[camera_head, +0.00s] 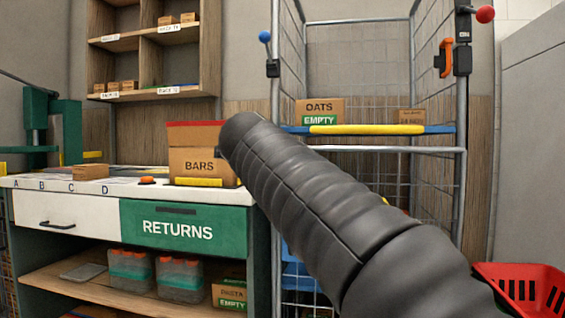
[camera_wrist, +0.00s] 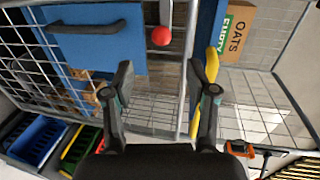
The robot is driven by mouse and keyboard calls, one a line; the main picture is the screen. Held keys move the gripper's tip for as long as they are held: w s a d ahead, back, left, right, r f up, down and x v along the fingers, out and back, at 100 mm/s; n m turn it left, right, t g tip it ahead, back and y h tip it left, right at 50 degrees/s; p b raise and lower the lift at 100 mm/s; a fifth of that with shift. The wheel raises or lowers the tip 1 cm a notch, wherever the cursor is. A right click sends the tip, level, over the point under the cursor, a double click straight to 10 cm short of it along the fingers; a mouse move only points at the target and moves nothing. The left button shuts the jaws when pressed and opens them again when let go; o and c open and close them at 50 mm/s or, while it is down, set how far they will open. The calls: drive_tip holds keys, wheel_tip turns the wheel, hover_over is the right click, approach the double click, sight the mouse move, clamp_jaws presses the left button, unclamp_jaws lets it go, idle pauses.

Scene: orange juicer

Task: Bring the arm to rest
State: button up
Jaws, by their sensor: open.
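My gripper (camera_wrist: 159,84) is open in the wrist view, its two fingers apart with nothing between them. It faces the wire cage, with a red ball knob (camera_wrist: 161,36) seen beyond the fingertips. In the head view my dark, ribbed arm stretches from the lower right up to the middle, in front of the cage. The gripper itself does not show there.
A wire cage (camera_head: 463,190) holds an OATS box (camera_head: 319,106) on a shelf. A BARS box (camera_head: 197,160) stands on the counter (camera_head: 135,185) at left, close to my arm in the picture. A red basket (camera_head: 520,270) is at lower right.

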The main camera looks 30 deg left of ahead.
idle(0.3)
wheel_tip(320, 180, down, 13)
drive_tip(key=s+a+n+g, duration=0.1)
drive_tip(key=s+n+g, duration=0.15)
drive_tip(key=n, duration=0.95)
drive_tip(key=d+f+n+g+h+p, duration=0.1)
drive_tip(key=d+f+n+g, duration=0.35)
drive_tip(key=d+f, duration=0.3)
drive_tip(key=s+d+f+n+g+h+p, duration=0.1)
drive_tip(key=s+d+f, duration=0.3)
drive_tip(key=d, duration=0.5)
drive_tip(key=s+d+f+n+g+p, duration=0.1)
drive_tip(key=s+d+f+p, duration=0.2)
drive_tip(key=d, duration=0.5)
drive_tip(key=s+d+f+n+g+h, duration=0.15)
drive_tip(key=s+d+f, duration=0.3)
drive_tip(key=d, duration=0.45)
drive_tip(key=s+d+m+p, duration=0.4)
drive_tip(key=s+d, duration=0.7)
drive_tip(key=d, duration=0.4)
drive_tip(key=shift+d+r+m+t+h, duration=0.15)
drive_tip(key=shift+d+m+t+h, duration=0.3)
drive_tip(key=shift+m, duration=0.25)
